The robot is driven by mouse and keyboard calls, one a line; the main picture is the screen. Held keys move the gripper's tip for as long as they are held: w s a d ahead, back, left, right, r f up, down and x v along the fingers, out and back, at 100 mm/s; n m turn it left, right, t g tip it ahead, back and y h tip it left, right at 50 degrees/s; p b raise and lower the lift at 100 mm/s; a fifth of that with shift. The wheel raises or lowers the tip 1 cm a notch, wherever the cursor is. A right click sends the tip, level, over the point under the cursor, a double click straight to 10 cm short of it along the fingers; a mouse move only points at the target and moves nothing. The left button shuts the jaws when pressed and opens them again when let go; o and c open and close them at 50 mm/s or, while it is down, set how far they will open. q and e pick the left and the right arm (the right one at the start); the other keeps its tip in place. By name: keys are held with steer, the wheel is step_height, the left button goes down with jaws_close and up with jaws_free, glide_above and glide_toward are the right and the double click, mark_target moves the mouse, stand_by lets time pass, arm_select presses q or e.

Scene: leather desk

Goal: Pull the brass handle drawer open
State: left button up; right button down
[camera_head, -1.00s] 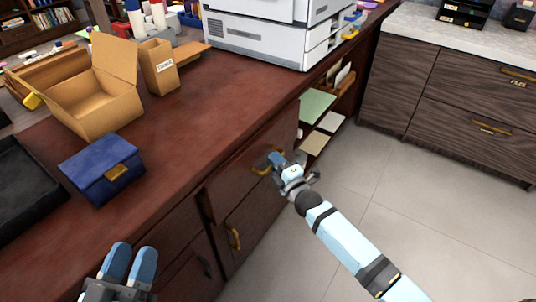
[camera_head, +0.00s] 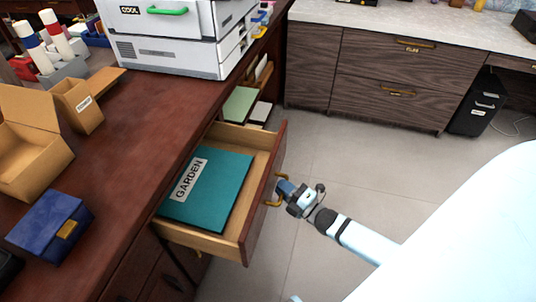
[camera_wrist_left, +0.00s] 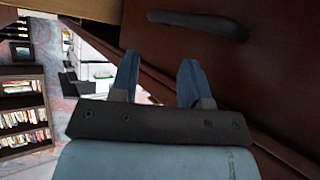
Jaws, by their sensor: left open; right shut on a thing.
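The brass handle drawer (camera_head: 262,200) is pulled out from the dark red wooden desk in the head view. A teal folder labelled GARDEN (camera_head: 208,188) lies inside it. My right gripper (camera_head: 284,191) is shut on the brass handle (camera_head: 277,191) at the drawer's front. My left gripper is out of the head view. In the left wrist view my left gripper (camera_wrist_left: 156,80) is open and empty, below a dark handle (camera_wrist_left: 198,22) on a reddish-brown panel.
On the desk are a blue box (camera_head: 50,226), an open cardboard box (camera_head: 30,145) and a printer (camera_head: 180,40). Open shelves (camera_head: 250,100) lie beyond the drawer. A dark wood cabinet (camera_head: 385,80) stands at the back. The floor (camera_head: 350,150) right of the drawer is clear.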

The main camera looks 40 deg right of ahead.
steer(key=shift+s+d, duration=0.5)
steer(key=shift+s, duration=0.05)
steer(key=c, duration=1.1)
jaws_free()
steer(key=shift+c, duration=0.2)
arm_select(q)
steer(key=shift+r, duration=0.1)
arm_select(e)
steer(key=shift+r, duration=0.1)
